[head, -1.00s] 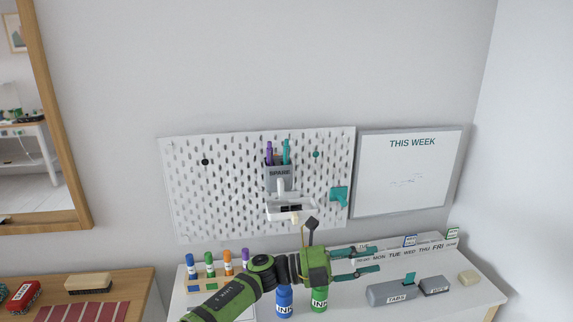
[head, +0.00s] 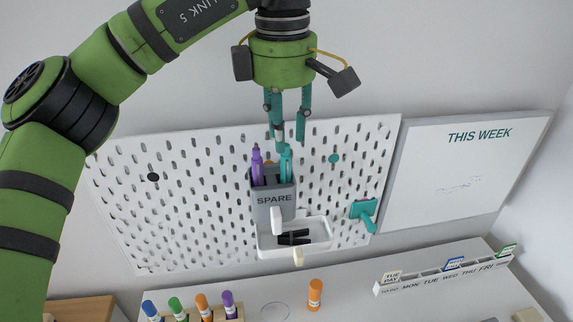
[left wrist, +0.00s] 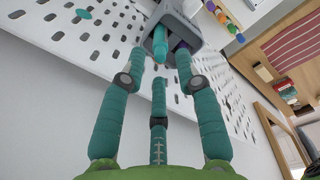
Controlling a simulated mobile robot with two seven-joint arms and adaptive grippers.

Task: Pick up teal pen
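The teal pen (head: 286,164) stands in the grey SPARE cup (head: 274,199) on the pegboard, to the right of a purple pen (head: 257,166). My left gripper (head: 290,143) points down just above the cup, its fingers apart and empty. In the head view its fingertips are close above the pen's top. In the left wrist view the teal pen (left wrist: 159,43) shows between and beyond the open fingertips (left wrist: 161,58); I cannot tell whether they touch it. The pen's lower part is hidden in the cup. My right gripper is not in view.
A white tray (head: 266,246) with dark items hangs below the cup. A teal holder (head: 364,212) and a teal peg (head: 334,158) are to the right on the pegboard. An orange marker (head: 315,294) stands on the desk, right of a rack of several markers. A whiteboard (head: 455,185) hangs at right.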

